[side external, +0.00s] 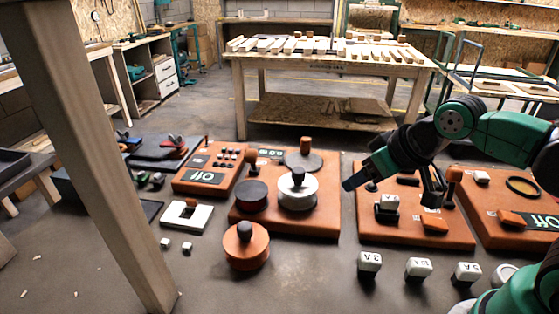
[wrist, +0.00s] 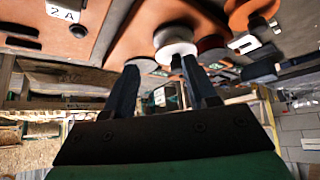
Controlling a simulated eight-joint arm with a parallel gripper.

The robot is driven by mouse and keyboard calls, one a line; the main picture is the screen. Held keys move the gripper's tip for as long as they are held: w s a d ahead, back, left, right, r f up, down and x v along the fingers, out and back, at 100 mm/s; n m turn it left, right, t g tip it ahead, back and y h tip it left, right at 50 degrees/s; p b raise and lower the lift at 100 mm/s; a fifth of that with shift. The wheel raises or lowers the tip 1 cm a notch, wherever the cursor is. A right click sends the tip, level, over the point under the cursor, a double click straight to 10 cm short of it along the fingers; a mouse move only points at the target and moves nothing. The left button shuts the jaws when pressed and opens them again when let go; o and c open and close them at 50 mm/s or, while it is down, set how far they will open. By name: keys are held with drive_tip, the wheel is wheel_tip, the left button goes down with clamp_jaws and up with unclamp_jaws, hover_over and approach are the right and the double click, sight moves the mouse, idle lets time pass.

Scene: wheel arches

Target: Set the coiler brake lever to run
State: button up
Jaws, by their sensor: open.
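My gripper (side external: 349,185) reaches in from the right, above the gap between the middle and right orange panels. It is open and empty; both dark fingers show apart in the wrist view (wrist: 162,80). The middle orange panel (side external: 325,226) carries a white spool (side external: 298,192) with a black knob, a dark disc (side external: 252,195) and a grey disc (side external: 303,161). An orange-topped upright handle (side external: 305,145) stands at its back. Another orange-topped lever (side external: 453,175) stands on the panel to the right. I cannot tell which is the coiler brake lever, nor its setting.
White labelled blocks (side external: 369,263) stand in front of the right panel. A wooden post (side external: 92,150) rises at the left. A workbench (side external: 330,63) stands behind.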

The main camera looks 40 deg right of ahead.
drive_tip(key=shift+w+r+n, duration=0.1)
drive_tip(key=shift+w+n, duration=0.05)
drive_tip(key=shift+n, duration=0.15)
drive_tip(key=c, duration=0.4)
drive_tip(key=shift+w+a+r+n, duration=0.15)
drive_tip(key=shift+w+n, duration=0.15)
drive_tip(key=shift+n, duration=0.3)
clamp_jaws()
drive_tip(key=w+a+n+h, duration=0.75)
drive_tip(key=w+n, duration=0.45)
drive_tip(key=n, duration=0.6)
drive_tip(key=w+a+f+n+t+h, duration=0.2)
drive_tip(key=a+f+n, duration=0.1)
drive_tip(key=a+n, duration=0.4)
drive_tip(key=shift+a+f, duration=0.4)
drive_tip(key=shift+a, duration=0.05)
drive_tip(key=shift+w, duration=0.1)
